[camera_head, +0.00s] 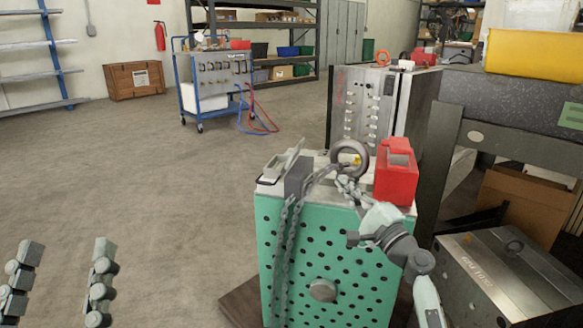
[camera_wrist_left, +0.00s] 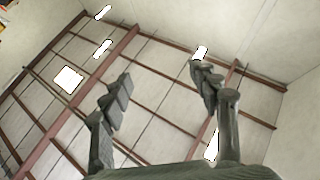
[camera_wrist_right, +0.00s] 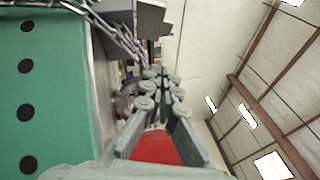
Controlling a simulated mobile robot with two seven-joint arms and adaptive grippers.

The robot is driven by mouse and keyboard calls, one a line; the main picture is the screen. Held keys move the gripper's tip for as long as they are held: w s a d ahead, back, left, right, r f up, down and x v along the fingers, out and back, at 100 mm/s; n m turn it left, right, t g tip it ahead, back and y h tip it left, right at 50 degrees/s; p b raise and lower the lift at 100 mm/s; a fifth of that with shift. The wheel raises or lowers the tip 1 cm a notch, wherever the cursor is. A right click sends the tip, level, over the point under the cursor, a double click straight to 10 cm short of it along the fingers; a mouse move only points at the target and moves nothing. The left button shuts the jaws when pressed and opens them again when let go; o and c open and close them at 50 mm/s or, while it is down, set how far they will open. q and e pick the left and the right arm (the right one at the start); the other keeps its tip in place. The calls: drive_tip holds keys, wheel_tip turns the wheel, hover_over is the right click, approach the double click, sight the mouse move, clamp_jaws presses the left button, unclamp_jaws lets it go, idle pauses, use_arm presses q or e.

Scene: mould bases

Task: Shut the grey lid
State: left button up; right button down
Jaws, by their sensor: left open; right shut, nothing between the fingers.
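What looks like the grey lid (camera_head: 289,158) stands tilted up at the left end of the top of the green mould base (camera_head: 330,255). A dark grey block (camera_head: 298,178) stands beside it and partly hides it; a grey block also shows at the top of the right wrist view (camera_wrist_right: 152,18). My right gripper (camera_head: 350,187) is shut and empty over the mould's top, between the red box and the chain, apart from the lid. Its closed fingers show in the right wrist view (camera_wrist_right: 160,85). My left gripper (camera_head: 62,280) is open and empty over the floor at lower left.
A red box (camera_head: 396,182) stands at the right of the mould's top. A dark lifting ring (camera_head: 349,148) and a chain (camera_head: 279,250) lie close to my right gripper. A steel mould (camera_head: 500,275) stands at right. The floor at left is clear.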

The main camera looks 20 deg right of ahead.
sight(326, 166)
drive_tip(key=x, duration=0.9)
drive_tip(key=shift+w+d+r+p, duration=0.3)
drive_tip(key=shift+r+p, duration=0.1)
drive_tip(key=shift+r, duration=0.1)
use_arm(q)
drive_tip(key=shift+w+d+f+g+p, duration=0.2)
drive_tip(key=shift+d+f+g+p, duration=0.1)
drive_tip(key=shift+f+g, duration=0.25)
drive_tip(key=shift+w+d+f+g+p, duration=0.15)
drive_tip(key=shift+d+f+g, duration=0.1)
drive_tip(key=shift+f+g, duration=0.25)
use_arm(e)
drive_tip(key=w+a, duration=0.1)
drive_tip(key=w+a+r, duration=0.1)
drive_tip(key=a, duration=0.1)
drive_tip(key=shift+w+r, duration=0.2)
drive_tip(key=shift+w, duration=0.2)
